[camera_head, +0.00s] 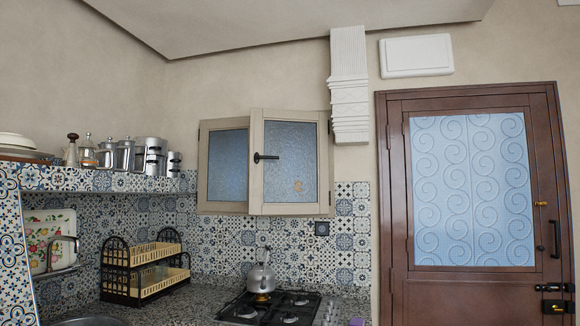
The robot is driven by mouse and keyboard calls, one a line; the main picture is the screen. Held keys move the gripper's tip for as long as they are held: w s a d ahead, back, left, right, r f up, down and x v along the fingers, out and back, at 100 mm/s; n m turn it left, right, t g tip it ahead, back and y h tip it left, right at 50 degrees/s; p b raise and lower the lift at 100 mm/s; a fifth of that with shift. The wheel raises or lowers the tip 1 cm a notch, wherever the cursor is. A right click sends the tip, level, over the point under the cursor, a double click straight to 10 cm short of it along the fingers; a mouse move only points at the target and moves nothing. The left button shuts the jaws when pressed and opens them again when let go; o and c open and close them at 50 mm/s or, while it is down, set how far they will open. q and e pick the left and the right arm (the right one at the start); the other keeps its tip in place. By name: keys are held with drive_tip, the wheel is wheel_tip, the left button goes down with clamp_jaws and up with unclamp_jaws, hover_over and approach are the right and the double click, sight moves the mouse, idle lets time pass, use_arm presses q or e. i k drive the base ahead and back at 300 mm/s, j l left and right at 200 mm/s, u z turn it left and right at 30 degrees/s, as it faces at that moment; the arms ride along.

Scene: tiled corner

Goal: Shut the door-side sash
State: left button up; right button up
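A beige two-sash window with frosted blue glass is on the back wall, left of the brown door (393,200). The door-side sash (290,160) is the right one. It stands ajar, its left edge swung out into the room and overlapping the other sash. Its black handle (265,157) is on that left edge. The left sash (228,165) sits further back, partly hidden by the door-side sash; I cannot tell whether it is fully shut. Neither of my grippers is in view.
A dish rack (145,268) stands left. A tiled shelf (120,181) holds metal canisters. A white duct (349,85) hangs above right of the window.

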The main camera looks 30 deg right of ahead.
sight(296, 182)
drive_tip(key=i+l, duration=0.5)
drive_tip(key=i, duration=0.2)
drive_tip(key=i+l+u, duration=0.1)
drive_tip(key=i+l, duration=0.4)
drive_tip(key=i, duration=0.2)
